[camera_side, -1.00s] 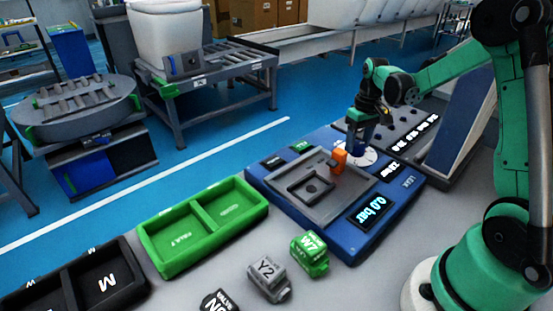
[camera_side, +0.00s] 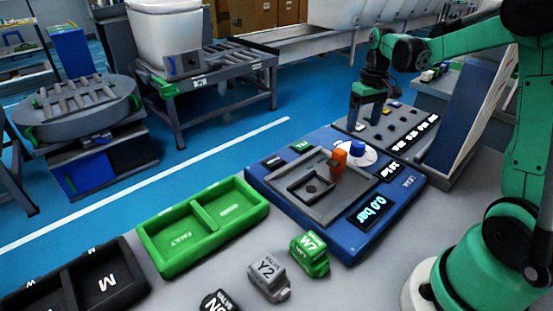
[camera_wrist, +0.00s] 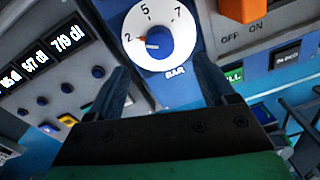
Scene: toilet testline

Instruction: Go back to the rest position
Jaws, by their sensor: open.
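My gripper (camera_side: 366,108) is raised above the blue test station (camera_side: 357,240), over its far side. It is open and empty. In the wrist view its two dark fingers (camera_wrist: 165,88) are spread apart, with nothing between them. Beyond them is a white dial (camera_wrist: 140,20) with a blue knob (camera_wrist: 157,42) and the marks 2, 5, 7 and BAR. The knob also shows in the side view (camera_side: 357,147), uncovered and apart from my gripper.
An orange lever (camera_side: 339,160) stands on the station, whose display reads 0.0 bar. A grey panel with buttons (camera_side: 385,128) lies behind it. A green two-part tray (camera_side: 165,262), a grey Y2 valve (camera_side: 266,281) and a green W7 valve (camera_side: 311,254) stand in front.

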